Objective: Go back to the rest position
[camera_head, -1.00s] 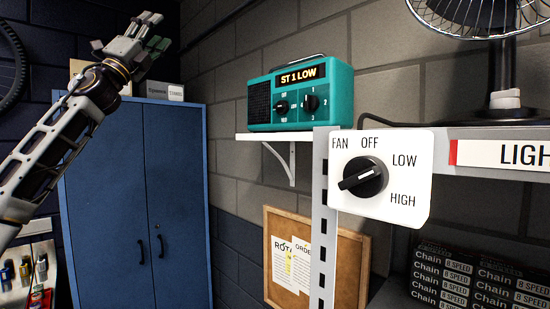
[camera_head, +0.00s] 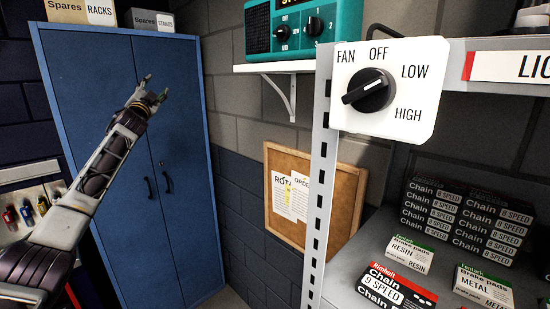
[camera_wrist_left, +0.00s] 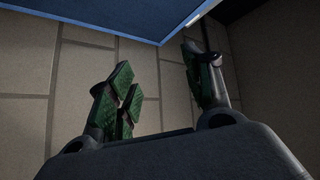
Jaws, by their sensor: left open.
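My left gripper (camera_head: 154,92) is open and empty in the head view, in front of the blue cabinet (camera_head: 185,215). The arm reaches up from the lower left. In the left wrist view my left gripper (camera_wrist_left: 165,95) shows its green-padded fingers spread apart, with nothing between them. Behind them are a block wall and a blue edge. My right gripper is not in view.
A white fan switch plate (camera_head: 384,90) with a black knob (camera_head: 368,91) is at the shelf post (camera_head: 318,190). A teal radio (camera_head: 302,28) sits on a wall shelf (camera_head: 275,67). Chain boxes (camera_head: 465,220) and brake pad boxes stand on the right shelf. A cork board (camera_head: 345,205) is on the wall.

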